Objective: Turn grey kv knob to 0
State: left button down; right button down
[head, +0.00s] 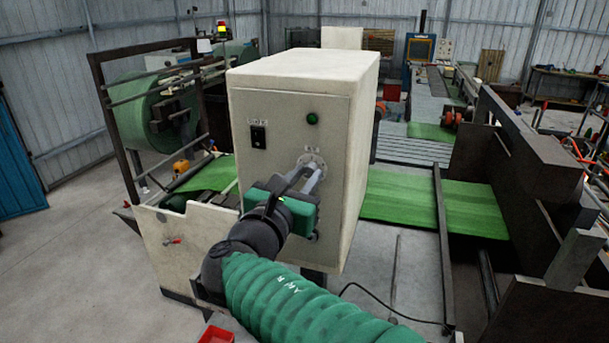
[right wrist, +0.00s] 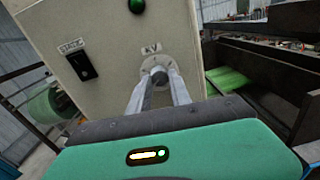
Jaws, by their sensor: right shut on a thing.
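The grey KV knob (right wrist: 158,75) sits on a round pale dial on the front of a cream control box (head: 290,108). The "KV" label shows above the dial in the right wrist view. My right gripper (head: 312,172) reaches the dial, and its two fingers are shut on the knob, one on each side. In the head view the fingers mostly hide the knob. The knob's pointer and the dial's 0 mark are too small to read. My left gripper is not in view.
A black switch (head: 258,136) and a green button (head: 313,118) are on the same panel, above the knob. Green sacking (head: 405,197) runs behind the box. A dark machine frame (head: 520,160) stands at right. Floor at left is clear.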

jog(key=shift+a+f, duration=0.1)
jog(key=shift+f, duration=0.25)
jog(key=c, duration=1.5)
grip_release()
jog(key=o, duration=0.3)
jog(key=shift+w+r, duration=0.1)
jog(key=shift+r, duration=0.1)
jog(key=b+v, duration=0.2)
jog(key=v, duration=0.3)
jog(key=b+v, duration=0.2)
jog(key=v, duration=0.4)
jog(key=b+v, duration=0.1)
jog(key=v, duration=0.4)
jog(key=shift+s+a+b, duration=0.25)
jog(key=shift+a+b, duration=0.15)
